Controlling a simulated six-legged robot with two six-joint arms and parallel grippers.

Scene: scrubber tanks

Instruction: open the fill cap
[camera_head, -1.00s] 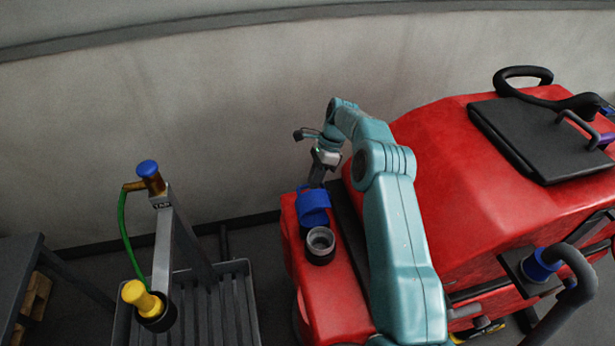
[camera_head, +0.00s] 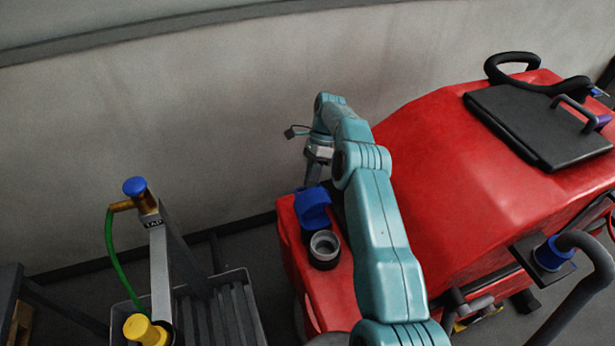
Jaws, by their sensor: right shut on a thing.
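The blue fill cap (camera_head: 312,212) is on the front left part of the red scrubber (camera_head: 290,235). It is swung up and stands behind the dark round filler neck (camera_head: 324,247), whose grey-rimmed mouth is uncovered. My right gripper (camera_head: 313,181) is at the far side of the cap and shut on it; the fingertips are partly hidden behind the cap. My right arm reaches in from the bottom, over the machine, to the right of the neck. My left gripper is out of view.
A tap stand with a blue knob (camera_head: 134,186), green hose (camera_head: 112,250) and yellow fitting (camera_head: 144,329) stands over a grey slatted tray (camera_head: 250,300) at left. A black lid panel (camera_head: 535,125) lies on the machine's top right. The wall is behind.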

